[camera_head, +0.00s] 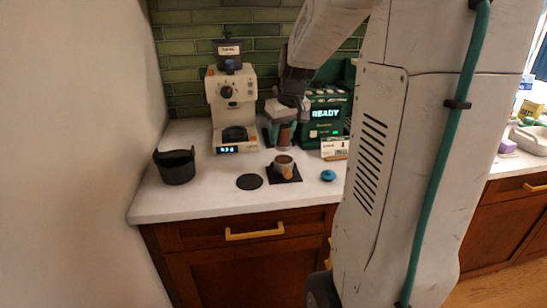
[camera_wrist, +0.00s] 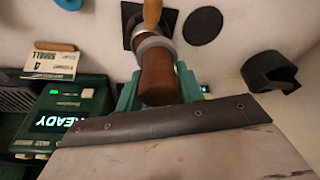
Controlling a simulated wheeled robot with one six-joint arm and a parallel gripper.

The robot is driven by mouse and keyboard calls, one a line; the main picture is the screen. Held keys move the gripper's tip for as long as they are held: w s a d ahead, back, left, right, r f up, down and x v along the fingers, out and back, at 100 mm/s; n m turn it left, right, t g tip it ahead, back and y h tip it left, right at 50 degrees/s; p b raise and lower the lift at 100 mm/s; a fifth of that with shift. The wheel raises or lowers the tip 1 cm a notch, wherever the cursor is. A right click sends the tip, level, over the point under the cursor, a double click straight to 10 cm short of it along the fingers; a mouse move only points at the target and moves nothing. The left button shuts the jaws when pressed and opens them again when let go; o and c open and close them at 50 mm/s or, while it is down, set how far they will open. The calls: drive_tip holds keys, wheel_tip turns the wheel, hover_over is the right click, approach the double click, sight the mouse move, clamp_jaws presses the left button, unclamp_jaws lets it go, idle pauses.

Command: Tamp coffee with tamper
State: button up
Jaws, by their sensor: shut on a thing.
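My gripper (camera_head: 285,122) is shut on the brown tamper (camera_head: 283,137), which hangs upright below it. In the wrist view the tamper (camera_wrist: 158,76) sits between the green fingers (camera_wrist: 158,92). The portafilter (camera_head: 284,164), a pale metal cup with brown coffee in it and a wooden handle toward the front, rests on a square black mat (camera_head: 297,175). The tamper is above and slightly behind the cup, seemingly apart from it in the head view. In the wrist view the tamper hides most of the cup, and the wooden handle (camera_wrist: 152,13) shows beyond it.
A cream grinder (camera_head: 232,100) stands behind left, and a green machine reading READY (camera_head: 326,113) behind right. A black knock box (camera_head: 175,167), a round black disc (camera_head: 249,182), a blue lidded item (camera_head: 328,175) and a small card (camera_head: 333,147) surround the mat. The front counter is clear.

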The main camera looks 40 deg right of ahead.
drive_tip(key=shift+w+d+f, duration=0.35)
drive_tip(key=shift+d+f, duration=0.05)
drive_tip(key=shift+f, duration=0.45)
drive_tip(key=shift+w+d+f, duration=0.35)
drive_tip(key=shift+d+f, duration=0.05)
drive_tip(key=shift+f, duration=0.45)
drive_tip(key=shift+w+d+f, duration=0.35)
drive_tip(key=shift+d+f, duration=0.05)
drive_tip(key=shift+f, duration=0.45)
drive_tip(key=shift+f, duration=0.95)
idle(1.2)
drive_tip(key=shift+r, duration=3.55)
